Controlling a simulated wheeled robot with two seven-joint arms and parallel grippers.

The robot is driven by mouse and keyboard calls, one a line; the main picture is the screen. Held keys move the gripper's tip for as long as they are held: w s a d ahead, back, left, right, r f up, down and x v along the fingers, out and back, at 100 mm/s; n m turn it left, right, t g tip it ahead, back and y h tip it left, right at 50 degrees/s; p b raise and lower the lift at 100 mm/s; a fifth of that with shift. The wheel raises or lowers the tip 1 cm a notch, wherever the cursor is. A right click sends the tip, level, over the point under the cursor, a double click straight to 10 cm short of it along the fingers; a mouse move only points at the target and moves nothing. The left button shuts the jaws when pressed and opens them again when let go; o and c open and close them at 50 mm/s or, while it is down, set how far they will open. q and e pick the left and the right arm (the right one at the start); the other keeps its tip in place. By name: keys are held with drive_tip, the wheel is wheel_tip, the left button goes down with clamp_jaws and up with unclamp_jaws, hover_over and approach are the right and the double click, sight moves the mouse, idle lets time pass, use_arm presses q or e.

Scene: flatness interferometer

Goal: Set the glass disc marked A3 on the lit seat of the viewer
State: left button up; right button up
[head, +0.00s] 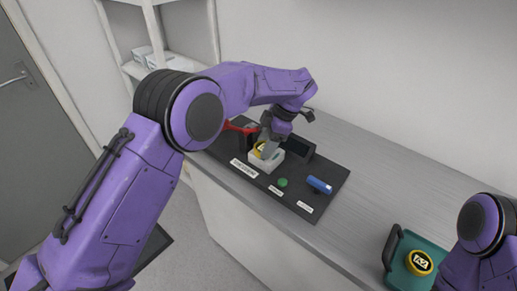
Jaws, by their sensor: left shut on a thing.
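My left gripper (268,148) reaches down over a small white block (263,164) on the black mat. It is shut on a yellow-rimmed disc (258,150), which is mostly hidden by the fingers; I cannot read its marking. The disc is at the top of the white block, and I cannot tell whether it touches it. The block looks like the viewer's seat, with a dark screen unit (299,147) just behind. I cannot make out a lit seat. My right arm shows at the right edge, its gripper out of view.
A green tray (433,249) with a dark handle stands at the bench's right and holds a yellow disc (419,262) with a dark label. Grey bench between is clear.

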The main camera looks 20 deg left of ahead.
use_arm(q)
drive_tip(key=shift+w+d, duration=0.1)
drive_tip(key=shift+d, duration=0.1)
drive_tip(key=o, duration=1.1)
drive_tip(key=shift+w+d+f, duration=0.2)
drive_tip(key=shift+c, duration=0.2)
drive_tip(key=shift+o, duration=0.6)
drive_tip(key=shift+w, duration=0.2)
drive_tip(key=shift+s+a+r, duration=0.15)
drive_tip(key=shift+s, duration=0.05)
drive_tip(key=v, duration=0.5)
drive_tip(key=shift+w, duration=0.15)
drive_tip(key=s+p+v, duration=0.1)
drive_tip(key=v, duration=0.5)
drive_tip(key=shift+w+d+r, duration=0.25)
drive_tip(key=shift+w+r, duration=0.1)
drive_tip(key=shift+w, duration=0.15)
use_arm(e)
drive_tip(key=shift+w+d+r, duration=0.2)
drive_tip(key=shift+w+r, duration=0.05)
drive_tip(key=shift+r, duration=0.25)
